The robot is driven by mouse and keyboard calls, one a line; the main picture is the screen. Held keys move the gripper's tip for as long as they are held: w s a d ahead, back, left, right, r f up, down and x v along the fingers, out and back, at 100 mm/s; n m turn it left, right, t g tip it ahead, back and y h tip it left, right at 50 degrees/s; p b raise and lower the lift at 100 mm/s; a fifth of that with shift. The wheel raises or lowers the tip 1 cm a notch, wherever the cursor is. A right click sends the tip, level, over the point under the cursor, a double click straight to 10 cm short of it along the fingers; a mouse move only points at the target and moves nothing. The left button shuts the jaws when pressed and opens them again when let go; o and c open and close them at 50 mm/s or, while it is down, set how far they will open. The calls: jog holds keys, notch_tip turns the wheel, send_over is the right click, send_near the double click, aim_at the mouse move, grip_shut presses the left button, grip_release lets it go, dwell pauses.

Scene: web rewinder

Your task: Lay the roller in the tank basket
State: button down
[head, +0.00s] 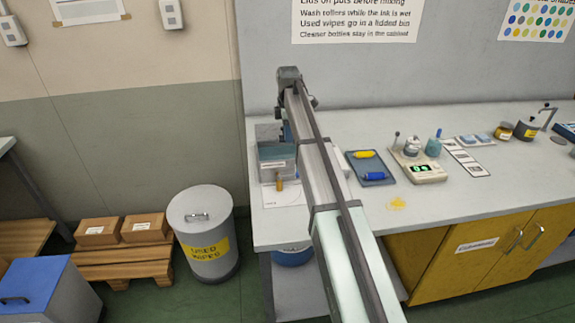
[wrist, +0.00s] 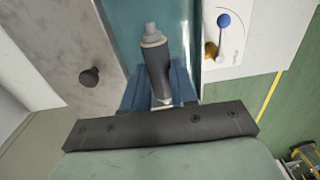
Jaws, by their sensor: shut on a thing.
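In the wrist view my gripper (wrist: 158,88) has its blue fingers shut on the roller (wrist: 156,62), a dark grey cylinder with a pale stepped end pointing away from the palm. The part of the roller between the fingers is partly hidden. Beyond it is a teal surface (wrist: 185,25), which looks like the inside of the tank. In the head view the tank (head: 276,168) stands at the left end of the bench, partly behind my arm. My gripper and the held roller are hidden there. I cannot make out the basket or whether the roller touches it.
A lever with a blue knob (wrist: 223,20) is on a white panel right of the teal surface. A grey plate with a dark knob (wrist: 90,78) is on the left. A tray (head: 385,178) with yellow and blue rollers and a scale (head: 425,172) stand right of my arm.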

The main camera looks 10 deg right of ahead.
jog(key=shift+w+d, duration=0.15)
jog(key=shift+d, duration=1)
jog(key=shift+d+f+m+g, duration=0.1)
jog(key=shift+d+m+g, duration=0.1)
jog(key=shift+m+g, duration=0.2)
jog(key=m, duration=0.2)
jog(key=a+m, duration=0.1)
jog(key=m, duration=0.2)
jog(key=shift+a+y, duration=0.1)
jog(key=shift+y, duration=0.3)
jog(key=m, duration=0.4)
jog(key=shift+s+a, duration=0.2)
jog(key=shift+a, duration=0.2)
jog(key=m, duration=0.4)
jog(key=shift+a+t+y, duration=0.2)
jog(key=shift+t+y, duration=0.1)
jog(key=shift+y, duration=0.1)
jog(key=m, duration=0.4)
jog(key=shift+t+y, duration=0.3)
jog(key=shift+f, duration=4.9)
jog(key=shift+f, duration=0.1)
